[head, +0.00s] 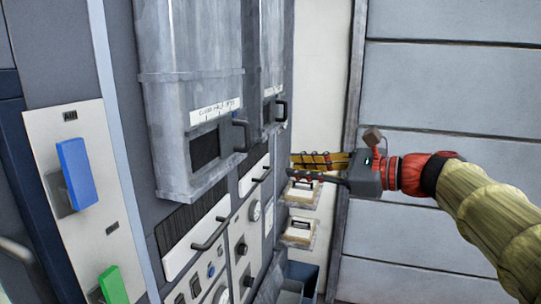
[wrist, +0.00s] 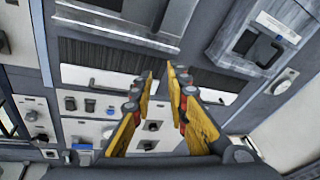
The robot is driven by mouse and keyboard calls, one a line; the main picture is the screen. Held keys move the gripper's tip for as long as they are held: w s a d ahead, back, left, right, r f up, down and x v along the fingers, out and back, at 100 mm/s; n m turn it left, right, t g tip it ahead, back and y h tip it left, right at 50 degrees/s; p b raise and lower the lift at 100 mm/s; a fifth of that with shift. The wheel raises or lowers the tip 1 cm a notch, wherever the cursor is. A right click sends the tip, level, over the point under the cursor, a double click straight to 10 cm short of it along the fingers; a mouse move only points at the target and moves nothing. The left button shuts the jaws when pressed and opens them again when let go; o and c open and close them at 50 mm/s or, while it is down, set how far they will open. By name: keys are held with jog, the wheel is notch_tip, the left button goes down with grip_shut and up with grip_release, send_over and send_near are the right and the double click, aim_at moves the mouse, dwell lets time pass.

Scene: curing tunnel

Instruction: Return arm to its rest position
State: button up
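My gripper (head: 293,168) reaches in from the right in the head view, in front of the grey machine panel (head: 222,240). Its yellow-and-dark fingers point left and are parted, with nothing visible between them. In the wrist view the gripper (wrist: 161,72) shows two yellow fingers with a gap between their tips and the panel behind. The fingers appear apart from the panel, though the exact distance is hard to judge. My arm is stretched out from the lower right.
Grey hoppers (head: 190,90) with handles jut from the panel. A blue lever (head: 77,174) and a green one (head: 112,285) are at left. Small trays (head: 298,232) and a blue bin (head: 298,278) lie below my gripper. A pale panelled wall (head: 455,90) stands behind my arm.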

jog(key=s+d+f+n+g+h+b, duration=0.1)
jog(key=s+d+f+n+h+b, duration=0.2)
jog(key=f, duration=1.4)
jog(key=s+d+f+n+g+h+b, duration=0.1)
jog(key=s+d+f+n+h+b, duration=0.3)
jog(key=s+f+n+b, duration=0.6)
jog(key=s+d+f+n+g+h+b, duration=0.1)
jog(key=s+d+f+n+h+b, duration=0.3)
jog(key=f, duration=2.1)
jog(key=shift+s+f+n+h+b, duration=0.4)
jog(key=shift+s+n+h+b, duration=1)
jog(key=shift+s+b, duration=2.6)
jog(key=shift+s+p, duration=1.2)
